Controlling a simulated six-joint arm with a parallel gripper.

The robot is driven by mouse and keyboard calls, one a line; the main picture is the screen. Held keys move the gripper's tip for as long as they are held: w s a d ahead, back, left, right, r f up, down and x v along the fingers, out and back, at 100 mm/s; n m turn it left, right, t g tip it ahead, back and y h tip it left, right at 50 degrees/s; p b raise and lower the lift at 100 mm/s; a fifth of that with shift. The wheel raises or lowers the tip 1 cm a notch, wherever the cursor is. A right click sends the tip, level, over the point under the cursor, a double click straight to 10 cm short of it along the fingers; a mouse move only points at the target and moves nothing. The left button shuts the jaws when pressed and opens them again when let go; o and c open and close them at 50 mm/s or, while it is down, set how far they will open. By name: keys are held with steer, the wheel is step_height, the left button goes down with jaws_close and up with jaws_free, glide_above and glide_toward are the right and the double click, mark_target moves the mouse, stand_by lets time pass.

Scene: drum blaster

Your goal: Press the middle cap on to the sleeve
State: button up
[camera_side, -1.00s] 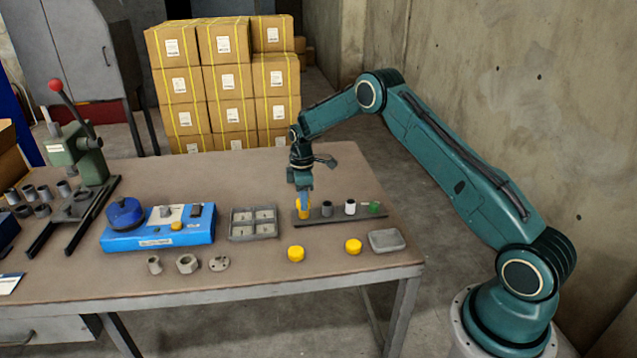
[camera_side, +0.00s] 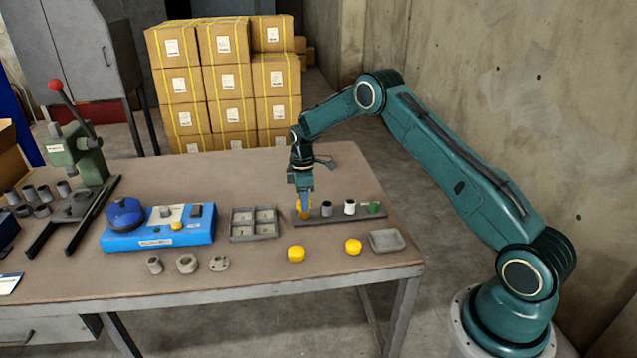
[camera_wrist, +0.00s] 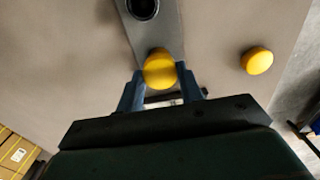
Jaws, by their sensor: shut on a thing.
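My gripper (camera_side: 303,204) is low over the left end of a dark grey rack strip (camera_side: 334,218). It is shut on a yellow cap (camera_wrist: 160,70), which sits between the two blue fingers in the wrist view. Whatever is under this cap is hidden, so I cannot tell whether it touches a sleeve. A dark open sleeve (camera_side: 327,208) stands on the strip just right of the gripper. Two more yellow caps lie loose on the table in front of the strip, one at the left (camera_side: 295,254) and one at the right (camera_side: 353,246).
On the strip, a white sleeve (camera_side: 350,207) and a green piece (camera_side: 374,208) stand further right. A compartment tray (camera_side: 254,236), a blue fixture (camera_side: 158,240) and a lever press (camera_side: 80,165) are to the left.

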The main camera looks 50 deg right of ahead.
steer(key=shift+f, duration=0.25)
stand_by(0.3)
steer(key=o, duration=1)
steer(key=shift+c, duration=1.4)
steer(key=shift+r, duration=2.5)
steer(key=shift+r, duration=0.1)
